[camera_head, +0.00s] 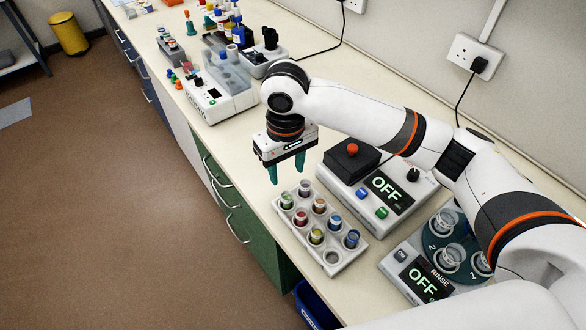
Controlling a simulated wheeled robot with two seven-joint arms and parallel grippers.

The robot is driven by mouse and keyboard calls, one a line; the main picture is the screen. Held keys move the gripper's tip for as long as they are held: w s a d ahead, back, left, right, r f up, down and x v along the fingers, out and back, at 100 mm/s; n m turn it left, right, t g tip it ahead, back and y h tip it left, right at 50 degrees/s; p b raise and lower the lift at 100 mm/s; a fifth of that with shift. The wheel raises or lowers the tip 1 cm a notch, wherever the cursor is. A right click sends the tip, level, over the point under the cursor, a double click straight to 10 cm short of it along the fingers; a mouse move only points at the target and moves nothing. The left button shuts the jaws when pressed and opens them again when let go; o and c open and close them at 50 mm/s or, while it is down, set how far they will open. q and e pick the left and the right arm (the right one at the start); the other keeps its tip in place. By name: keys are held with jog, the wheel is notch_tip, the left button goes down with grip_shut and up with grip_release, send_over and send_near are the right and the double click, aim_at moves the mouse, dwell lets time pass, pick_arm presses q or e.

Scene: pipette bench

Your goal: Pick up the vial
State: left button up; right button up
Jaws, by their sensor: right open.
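Several small vials with coloured contents stand upright in a pale rack (335,268) near the bench's front edge. A green vial (287,201) is at the rack's far left corner, a red vial (301,217) is nearer, and a blue vial (352,238) is at the right. Which vial is meant cannot be told. My right gripper (286,177) points down with its teal fingers apart and empty. It hangs above and just beyond the far end of the rack. My left gripper is not in view.
A device with a red knob and an OFF display (386,193) stands right of the rack. A rinse unit (421,277) with glass cups is at the near right. Another white device (217,89) and several bottles stand farther along the bench.

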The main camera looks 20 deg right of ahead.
jog(key=w, duration=0.1)
jog(key=p, duration=0.2)
send_over(287, 196)
jog(key=s, duration=0.2)
jog(key=f, duration=0.5)
jog(key=shift+a+f, duration=0.2)
jog(key=shift+f, duration=0.1)
jog(key=f, duration=0.2)
jog(key=w+f+p, duration=0.1)
jog(key=f, duration=0.1)
jog(key=shift+f, duration=0.75)
jog(key=shift+d+f, duration=0.1)
jog(key=shift+f, duration=0.1)
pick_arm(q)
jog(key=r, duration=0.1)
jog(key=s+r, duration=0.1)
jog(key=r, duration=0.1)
pick_arm(e)
grip_shut()
